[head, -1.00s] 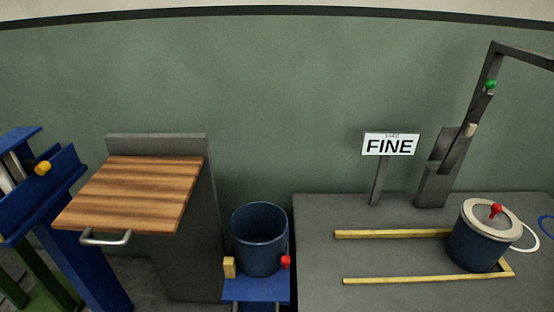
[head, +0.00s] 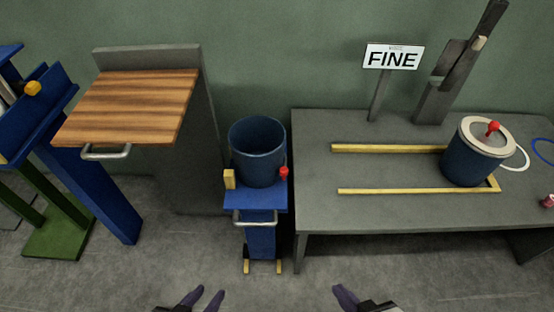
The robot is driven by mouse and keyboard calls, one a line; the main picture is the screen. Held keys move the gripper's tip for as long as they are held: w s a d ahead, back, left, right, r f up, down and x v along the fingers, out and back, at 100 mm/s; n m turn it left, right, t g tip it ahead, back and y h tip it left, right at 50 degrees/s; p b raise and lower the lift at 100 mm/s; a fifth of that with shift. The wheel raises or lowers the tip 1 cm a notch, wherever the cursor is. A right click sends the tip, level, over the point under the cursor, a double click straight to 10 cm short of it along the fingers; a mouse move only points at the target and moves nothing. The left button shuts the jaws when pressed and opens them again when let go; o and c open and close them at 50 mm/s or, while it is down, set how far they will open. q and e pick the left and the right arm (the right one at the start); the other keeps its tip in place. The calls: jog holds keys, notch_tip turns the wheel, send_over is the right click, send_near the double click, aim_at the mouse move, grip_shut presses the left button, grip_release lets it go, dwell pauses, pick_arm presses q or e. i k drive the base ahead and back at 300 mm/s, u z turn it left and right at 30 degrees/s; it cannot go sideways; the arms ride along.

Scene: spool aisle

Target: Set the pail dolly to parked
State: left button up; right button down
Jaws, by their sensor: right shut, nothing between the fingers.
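The pail dolly (head: 262,240) is a narrow blue stand on the floor between the wood-topped grey cabinet and the grey table. A dark blue open pail (head: 258,160) stands upright on its top. The dolly has a metal handle (head: 255,223) in front, a yellow block (head: 229,179) at its left, a red knob (head: 284,172) at its right and yellow pieces at its foot. My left gripper (head: 203,298) is open and empty at the bottom edge, nearer than the dolly and to its left. My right gripper (head: 346,297) is shut and empty at the bottom edge, to its right.
The cabinet's wooden top (head: 130,105) juts out at left, beside a blue stand (head: 100,200). Floor in front of the dolly is clear.

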aim_at(261, 209)
jog(key=z, duration=2.05)
jog(key=k, duration=1.15)
jog(key=u, duration=1.4)
jog(key=i, duration=0.5)
